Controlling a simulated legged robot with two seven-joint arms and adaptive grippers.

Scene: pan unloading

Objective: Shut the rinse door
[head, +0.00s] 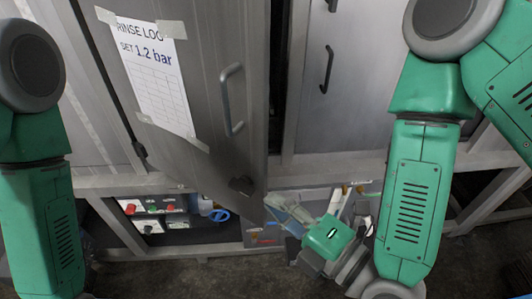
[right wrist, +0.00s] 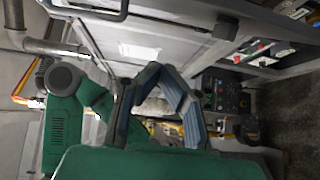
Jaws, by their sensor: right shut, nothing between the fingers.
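The rinse door (head: 205,80) is a grey metal panel with a bar handle (head: 231,100) and a taped paper headed "RINSE LOG" (head: 152,75). It stands ajar, with its right edge swung out from the cabinet front. My right gripper (head: 275,203) is shut and empty, its fingertips close to the door's lower right corner; I cannot tell whether they touch. In the right wrist view the gripper's fingers (right wrist: 160,76) meet in front of a pale panel. My left arm comes down the left side of the head view, and its gripper is out of frame.
A second grey door with a black handle (head: 327,70) is to the right. Below the rinse door, a shelf holds a control panel with coloured knobs (head: 152,208) and a blue-handled tool (head: 219,215). Dark floor (head: 215,275) lies in front.

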